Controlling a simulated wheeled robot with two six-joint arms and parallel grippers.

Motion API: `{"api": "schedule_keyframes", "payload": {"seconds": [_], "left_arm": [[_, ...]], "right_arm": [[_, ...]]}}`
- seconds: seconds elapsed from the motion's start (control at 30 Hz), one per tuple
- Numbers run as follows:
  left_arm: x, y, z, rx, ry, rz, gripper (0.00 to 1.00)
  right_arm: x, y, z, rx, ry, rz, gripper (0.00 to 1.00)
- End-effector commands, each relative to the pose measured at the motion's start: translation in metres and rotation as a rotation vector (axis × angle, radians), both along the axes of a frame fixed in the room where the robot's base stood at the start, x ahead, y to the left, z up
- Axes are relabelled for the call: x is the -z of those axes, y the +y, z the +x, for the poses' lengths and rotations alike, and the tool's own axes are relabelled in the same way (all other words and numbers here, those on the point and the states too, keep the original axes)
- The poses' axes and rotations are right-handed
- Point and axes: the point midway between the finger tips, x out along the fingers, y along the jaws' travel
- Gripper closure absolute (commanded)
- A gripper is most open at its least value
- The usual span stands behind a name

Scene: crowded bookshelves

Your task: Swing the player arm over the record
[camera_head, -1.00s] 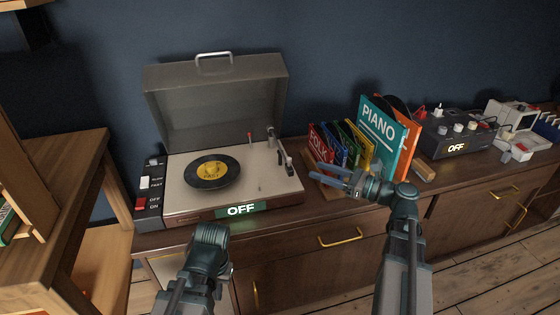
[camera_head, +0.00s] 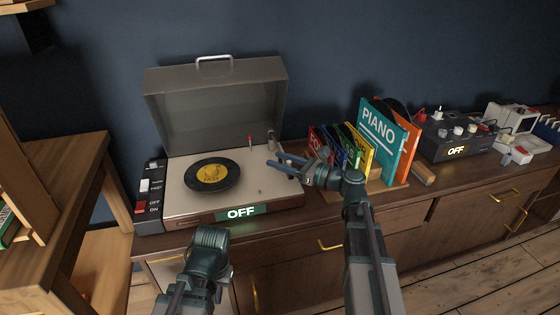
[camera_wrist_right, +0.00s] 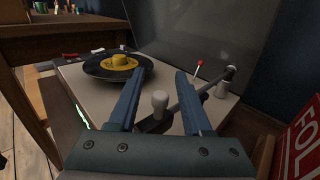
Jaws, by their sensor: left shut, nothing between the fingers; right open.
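The record player (camera_head: 180,205) stands with its lid up and a green OFF sign on its front. A black record with a yellow label (camera_head: 212,174) lies on it. The player arm (camera_head: 271,139) is at the player's right side, partly hidden by my right gripper (camera_head: 273,159). In the right wrist view the dark player arm (camera_wrist_right: 204,95) slants behind one finger, and a pale knob (camera_wrist_right: 160,101) shows between the open fingers (camera_wrist_right: 158,74); contact cannot be told. The record (camera_wrist_right: 98,68) is beyond the fingers. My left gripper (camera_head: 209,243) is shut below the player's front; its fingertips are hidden.
A switch panel (camera_head: 150,195) is on the player's left. The raised lid (camera_head: 215,105) stands behind. A box marked OFF (camera_head: 456,151) is farther right.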

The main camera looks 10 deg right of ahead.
Motion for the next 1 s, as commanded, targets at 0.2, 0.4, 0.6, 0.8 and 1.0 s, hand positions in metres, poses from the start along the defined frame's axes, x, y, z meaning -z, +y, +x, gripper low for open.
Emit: {"api": "schedule_keyframes", "payload": {"seconds": [0.2, 0.4, 0.6, 0.8, 1.0], "left_arm": [[0.0, 0.0, 0.0, 0.0, 0.0, 0.0, 1.0], [0.0, 0.0, 0.0, 0.0, 0.0, 0.0, 1.0], [0.0, 0.0, 0.0, 0.0, 0.0, 0.0, 1.0], [0.0, 0.0, 0.0, 0.0, 0.0, 0.0, 1.0], [0.0, 0.0, 0.0, 0.0, 0.0, 0.0, 1.0]], "right_arm": [[0.0, 0.0005, 0.0003, 0.0, 0.0, 0.0, 0.51], [0.0, 0.0004, 0.0003, 0.0, 0.0, 0.0, 0.8], [0.0, 0.0004, 0.0002, 0.0, 0.0, 0.0, 1.0], [0.0, 0.0004, 0.0002, 0.0, 0.0, 0.0, 1.0], [0.0, 0.0003, 0.0001, 0.0, 0.0, 0.0, 1.0]]}}
